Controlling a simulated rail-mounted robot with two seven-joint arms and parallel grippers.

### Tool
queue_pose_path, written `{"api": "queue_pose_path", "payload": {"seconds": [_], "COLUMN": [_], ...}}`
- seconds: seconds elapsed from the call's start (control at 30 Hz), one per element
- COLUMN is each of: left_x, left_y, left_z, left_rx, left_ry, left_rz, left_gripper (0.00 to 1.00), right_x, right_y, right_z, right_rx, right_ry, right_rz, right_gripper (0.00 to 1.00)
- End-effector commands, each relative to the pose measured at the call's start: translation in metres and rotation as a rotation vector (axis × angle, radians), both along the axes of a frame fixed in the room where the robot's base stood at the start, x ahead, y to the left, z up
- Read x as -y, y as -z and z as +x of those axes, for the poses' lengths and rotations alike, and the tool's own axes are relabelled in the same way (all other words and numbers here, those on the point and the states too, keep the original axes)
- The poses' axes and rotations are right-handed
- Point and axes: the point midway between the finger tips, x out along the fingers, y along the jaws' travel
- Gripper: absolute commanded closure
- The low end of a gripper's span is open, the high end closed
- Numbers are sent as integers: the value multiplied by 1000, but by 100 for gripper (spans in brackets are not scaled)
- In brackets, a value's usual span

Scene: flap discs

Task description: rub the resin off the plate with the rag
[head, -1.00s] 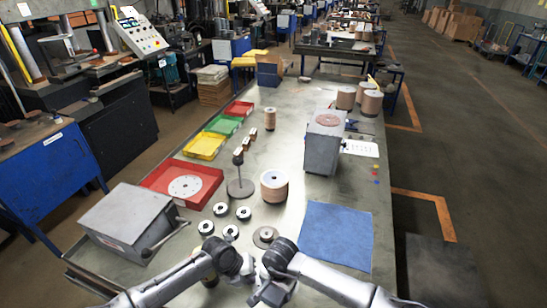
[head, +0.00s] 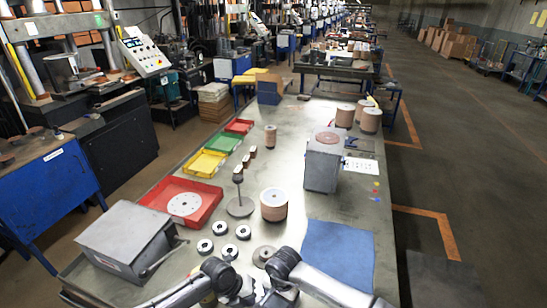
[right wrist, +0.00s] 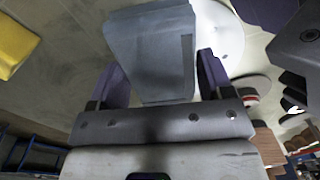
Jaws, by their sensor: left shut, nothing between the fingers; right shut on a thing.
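My right gripper (right wrist: 158,85) is shut on a grey-blue piece that looks like the rag (right wrist: 150,50), between its two purple fingers. Beside and behind it in the right wrist view is a large pale round disc (right wrist: 222,32), perhaps the plate. I cannot tell whether the rag touches it. Resin is not clearly seen. In the head view my right gripper (head: 275,298) is at the bottom edge, partly cut off. My left gripper (head: 242,297) is close beside it, shut and empty.
A grey-brown disc (head: 263,256) and several black-and-white rings (head: 220,228) lie just beyond the grippers. A blue sheet (head: 338,255) lies to the right. A red tray (head: 208,205) holds a white perforated disc (head: 184,204). A tan roll (head: 274,204) and a grey box (head: 322,168) stand further back.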

Motion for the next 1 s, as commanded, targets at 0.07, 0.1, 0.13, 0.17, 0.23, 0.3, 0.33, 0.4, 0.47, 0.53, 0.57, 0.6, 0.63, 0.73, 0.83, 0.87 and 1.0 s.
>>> {"api": "queue_pose_path", "payload": {"seconds": [0.07,0.1,0.13,0.17,0.23,0.3,0.33,0.4,0.47,0.53,0.57,0.6,0.63,0.73,0.83,0.87,1.0], "left_x": [0,0,0,0,0,0,0,0,0,0,0,0,0,0,0,0,0], "left_y": [0,0,0,0,0,0,0,0,0,0,0,0,0,0,0,0,0], "left_z": [0,0,0,0,0,0,0,0,0,0,0,0,0,0,0,0,0], "left_rx": [0,0,0,0,0,0,0,0,0,0,0,0,0,0,0,0,0], "left_ry": [0,0,0,0,0,0,0,0,0,0,0,0,0,0,0,0,0], "left_rz": [0,0,0,0,0,0,0,0,0,0,0,0,0,0,0,0,0], "left_gripper": [100,100,100,100,100,100,100,100,100,100,100,100,100,100,100,100,100], "right_x": [-1,-2,-3,-3,-5,-6,-6,-7,-7,-7,-8,-8,-9,-11,-13,-14,-15], "right_y": [1,1,1,2,2,2,2,3,3,3,3,3,3,3,2,2,2], "right_z": [-7,-11,-13,-15,-20,-23,-25,-27,-28,-30,-32,-34,-36,-45,-52,-54,-61], "right_rx": [-1,-1,-1,-1,-1,-1,-1,-2,-2,-3,-3,-3,-3,-4,-4,-3,-3], "right_ry": [-2,-1,-1,-1,-1,0,-1,0,1,1,0,-1,-1,-2,-1,-2,0], "right_rz": [0,0,0,0,0,0,0,0,0,-1,-1,-1,-1,0,0,1,-1], "right_gripper": [58,58,58,58,58,58,58,58,58,58,58,58,58,58,58,58,58]}}
